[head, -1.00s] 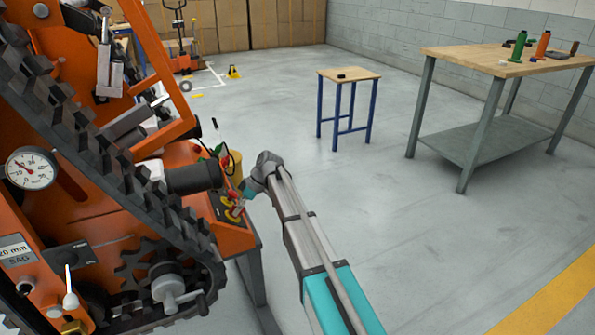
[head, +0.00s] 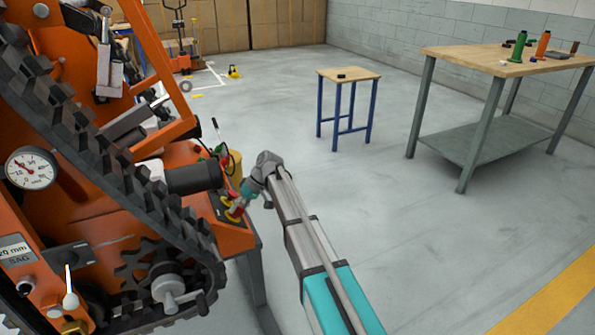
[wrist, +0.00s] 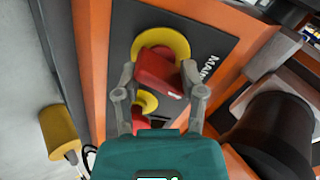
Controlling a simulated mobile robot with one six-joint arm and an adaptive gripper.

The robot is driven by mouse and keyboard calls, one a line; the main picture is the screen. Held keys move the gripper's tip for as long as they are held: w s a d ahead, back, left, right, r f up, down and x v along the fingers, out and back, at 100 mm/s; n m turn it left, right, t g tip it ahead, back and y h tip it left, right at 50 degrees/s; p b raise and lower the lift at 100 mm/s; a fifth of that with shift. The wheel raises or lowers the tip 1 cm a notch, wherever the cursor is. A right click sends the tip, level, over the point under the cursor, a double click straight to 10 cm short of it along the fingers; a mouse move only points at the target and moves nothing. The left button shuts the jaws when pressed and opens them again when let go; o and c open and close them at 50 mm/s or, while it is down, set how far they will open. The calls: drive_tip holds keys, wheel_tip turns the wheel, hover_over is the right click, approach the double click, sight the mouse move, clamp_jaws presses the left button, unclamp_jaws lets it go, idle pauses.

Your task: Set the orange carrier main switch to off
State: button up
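The orange carrier's main switch is a red handle (wrist: 157,72) on a yellow disc (wrist: 178,42), set in a dark panel with partly hidden white lettering that starts "MAIN". In the wrist view my gripper (wrist: 159,75) has one finger on each side of this handle. The fingers are apart and close to its sides; contact is not clear. A second red knob on a yellow disc (wrist: 146,103) lies just below, partly covered by my gripper. In the head view my gripper (head: 240,204) is at the panel on the orange carrier (head: 95,212), and the switches are small there.
A black cylinder (wrist: 275,130) stands out to the right of the panel in the wrist view. A yellow cylinder (wrist: 60,130) is at the left. The floor to the right is clear up to a small table (head: 349,74).

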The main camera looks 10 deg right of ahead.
drive_tip(key=m, duration=0.4)
drive_tip(key=p+v, duration=1.1)
drive_tip(key=v, duration=0.3)
drive_tip(key=s+d+r+h+p, duration=0.1)
drive_tip(key=s+d+r+p, duration=0.2)
drive_tip(key=s+r+p, duration=0.1)
drive_tip(key=s+d+r+m+t+h+p, duration=0.1)
drive_tip(key=s+d+r+h+p, duration=0.1)
drive_tip(key=s+r+p, duration=0.2)
drive_tip(key=s+d+r+m+h+p, duration=0.1)
drive_tip(key=s+d+r+p, duration=0.2)
drive_tip(key=s+p, duration=0.4)
drive_tip(key=shift+s+d+r+h+p, duration=0.35)
drive_tip(key=shift+s+r, duration=0.25)
drive_tip(key=shift+s, duration=0.65)
